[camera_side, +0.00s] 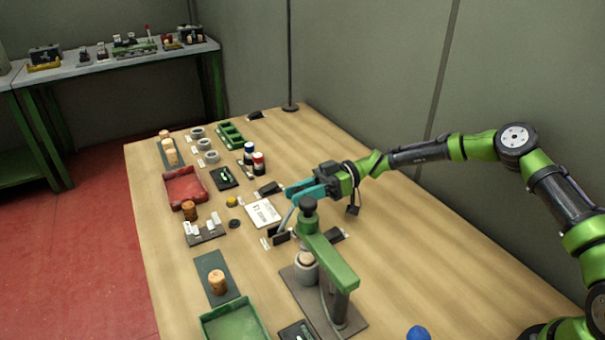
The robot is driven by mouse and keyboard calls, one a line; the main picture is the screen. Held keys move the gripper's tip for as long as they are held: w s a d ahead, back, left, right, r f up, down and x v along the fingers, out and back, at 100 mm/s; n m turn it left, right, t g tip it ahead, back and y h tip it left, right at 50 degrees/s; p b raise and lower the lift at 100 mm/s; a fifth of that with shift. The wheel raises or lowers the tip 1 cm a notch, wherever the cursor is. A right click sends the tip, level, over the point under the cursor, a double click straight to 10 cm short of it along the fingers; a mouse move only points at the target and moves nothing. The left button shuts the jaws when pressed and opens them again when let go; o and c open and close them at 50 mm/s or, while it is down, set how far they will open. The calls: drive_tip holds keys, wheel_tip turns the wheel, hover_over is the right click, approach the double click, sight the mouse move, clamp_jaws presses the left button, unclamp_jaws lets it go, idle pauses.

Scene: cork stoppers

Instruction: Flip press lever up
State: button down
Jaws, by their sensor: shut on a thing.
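The press (338,262) stands near the table's front. It has a green arm, a black knob (308,203) on top and a grey base plate. A cork stopper (306,259) sits in the grey cup under its arm. A thin grey curved rod, which looks like the press lever (286,221), shows at the press's far left side, below my fingers. My gripper (297,194), with teal fingers, is just behind the knob and is shut on what appears to be the lever. The exact contact is too small to make out.
A white card (263,213) lies left of the press. A green mat (217,277) with a cork, a green tray (234,322) and a red tray (185,186) line the left side. Red and blue bottles stand behind. The table's right side is mostly clear.

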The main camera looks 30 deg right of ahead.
drive_tip(key=shift+d+f+y, duration=0.2)
drive_tip(key=shift+d+y, duration=0.05)
drive_tip(key=shift+y, duration=0.15)
drive_tip(key=shift+f, duration=0.1)
drive_tip(key=c, duration=0.8)
unclamp_jaws()
